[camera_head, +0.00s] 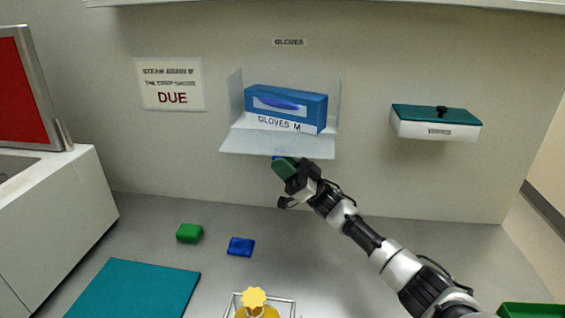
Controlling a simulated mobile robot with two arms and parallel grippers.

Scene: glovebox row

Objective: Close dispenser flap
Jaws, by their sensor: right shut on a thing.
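The glove dispenser is a clear holder on the back wall with a blue glove box (312,107) labelled GLOVES M inside it. Its clear flap (250,142) is open, folded down and sticking out towards me below the box. My right gripper (283,165) is at the middle of the flap's front edge, where a small bit of blue shows. My left gripper is out of view.
A teal-lidded wall box (435,114) is at the right. On the counter lie a green block (189,233), a blue block (241,247), a teal mat (138,290) and a yellow-knobbed item (254,298) in a clear holder. A white cabinet (60,215) stands at the left.

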